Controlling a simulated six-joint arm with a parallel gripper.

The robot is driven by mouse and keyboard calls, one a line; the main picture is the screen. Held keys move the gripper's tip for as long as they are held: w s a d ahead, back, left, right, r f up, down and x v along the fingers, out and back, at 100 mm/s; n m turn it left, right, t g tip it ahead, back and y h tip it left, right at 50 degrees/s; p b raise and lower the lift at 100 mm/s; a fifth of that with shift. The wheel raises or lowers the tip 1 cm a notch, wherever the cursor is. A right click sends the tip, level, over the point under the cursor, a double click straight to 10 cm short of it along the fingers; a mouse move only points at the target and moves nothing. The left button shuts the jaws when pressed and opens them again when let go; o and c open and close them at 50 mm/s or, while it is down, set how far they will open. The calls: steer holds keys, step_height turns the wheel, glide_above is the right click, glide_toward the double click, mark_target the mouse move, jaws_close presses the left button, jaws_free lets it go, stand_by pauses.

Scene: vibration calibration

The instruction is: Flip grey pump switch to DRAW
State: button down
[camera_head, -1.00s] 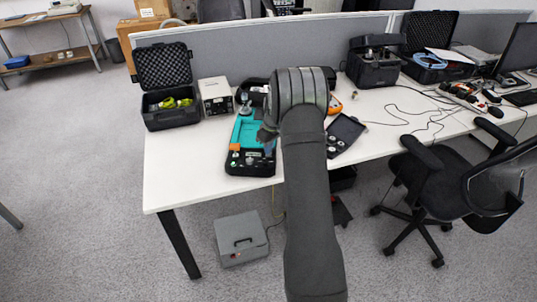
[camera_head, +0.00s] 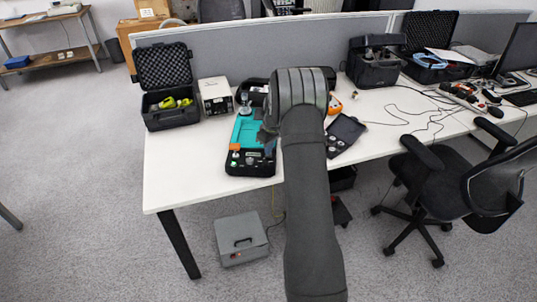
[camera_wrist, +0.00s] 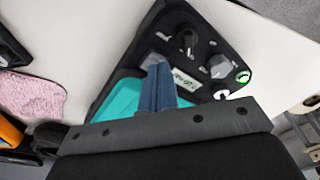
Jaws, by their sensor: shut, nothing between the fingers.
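The calibration unit (camera_head: 246,132), a black case with a teal panel, lies on the white table left of my arm. Its black control end (camera_wrist: 205,40) shows in the wrist view, with a dark round knob (camera_wrist: 187,40), a grey knob (camera_wrist: 218,66), a small display (camera_wrist: 186,79) and a green-ringed button (camera_wrist: 243,77). My gripper (camera_wrist: 157,72) has blue fingers, shut and empty, over the edge between the teal panel and the controls. Another grey part shows just beyond the fingertips, partly hidden by them. I cannot tell which part is the pump switch, its position, or whether the fingers touch anything.
A black case with yellow-green items (camera_head: 168,103) and a beige box instrument (camera_head: 216,96) stand left of and behind the unit. An open dark case (camera_head: 345,135) lies right of my arm. A pink cloth (camera_wrist: 32,95) shows in the wrist view. The table's front left is clear.

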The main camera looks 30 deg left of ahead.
mark_target(269, 156)
steer(key=shift+f, duration=0.7)
stand_by(0.3)
steer(key=shift+r, duration=3.5)
steer(key=shift+f, duration=0.1)
step_height(269, 156, down, 7)
steer(key=shift+r, duration=0.2)
